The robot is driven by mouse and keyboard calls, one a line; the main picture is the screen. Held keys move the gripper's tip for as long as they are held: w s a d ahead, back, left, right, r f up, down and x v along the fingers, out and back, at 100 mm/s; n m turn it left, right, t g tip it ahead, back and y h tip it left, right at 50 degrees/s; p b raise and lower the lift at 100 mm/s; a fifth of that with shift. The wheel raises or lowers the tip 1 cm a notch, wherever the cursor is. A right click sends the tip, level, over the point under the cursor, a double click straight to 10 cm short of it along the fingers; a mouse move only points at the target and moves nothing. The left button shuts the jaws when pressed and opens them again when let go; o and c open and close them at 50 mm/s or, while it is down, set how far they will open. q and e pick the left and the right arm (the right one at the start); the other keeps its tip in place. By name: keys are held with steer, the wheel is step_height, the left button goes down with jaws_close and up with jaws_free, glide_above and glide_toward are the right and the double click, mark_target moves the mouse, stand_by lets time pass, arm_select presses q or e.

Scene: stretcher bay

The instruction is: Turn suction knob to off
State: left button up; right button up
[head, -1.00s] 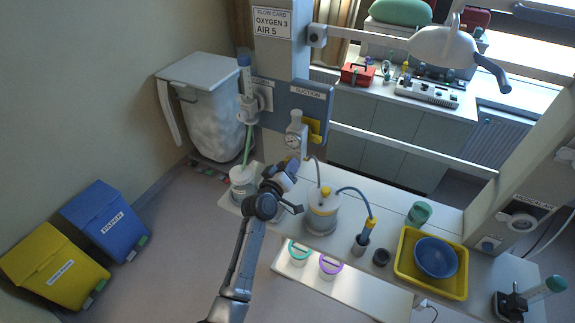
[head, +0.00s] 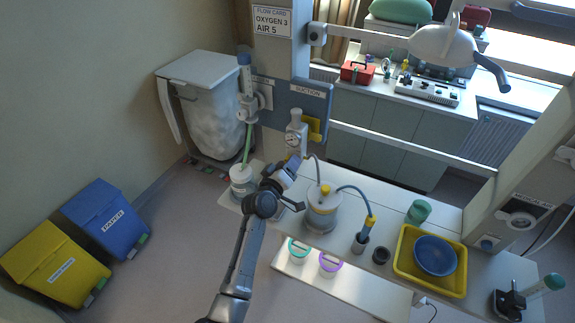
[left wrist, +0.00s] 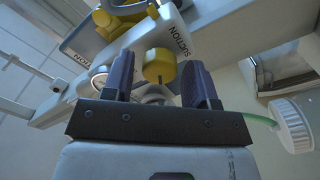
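The suction regulator (head: 294,138) with its round gauge hangs on the blue wall panel under the SUCTION label. In the left wrist view a yellow knob (left wrist: 159,66) shows between and beyond my two dark fingers. My left gripper (head: 292,161) is just below the regulator in the head view. In the left wrist view my left gripper (left wrist: 158,82) is open, with a narrow gap on each side of the knob. No contact is visible. The knob's marking cannot be read, and it is mostly hidden in the head view. My right gripper is not in view.
A flowmeter (head: 247,97) with a green tube stands left of the regulator. Below are a white-lidded jar (head: 241,183), a suction jar (head: 322,211) with a blue hose, and a yellow tray (head: 403,271) holding a blue bowl (head: 435,257). A rail crosses to the right.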

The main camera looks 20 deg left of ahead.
arm_select(q)
steer(key=shift+o, duration=0.5)
steer(key=s+a+b, duration=0.1)
steer(key=s, duration=1.2)
steer(key=shift+s+a+b, duration=0.3)
steer(key=shift+s+b, duration=0.05)
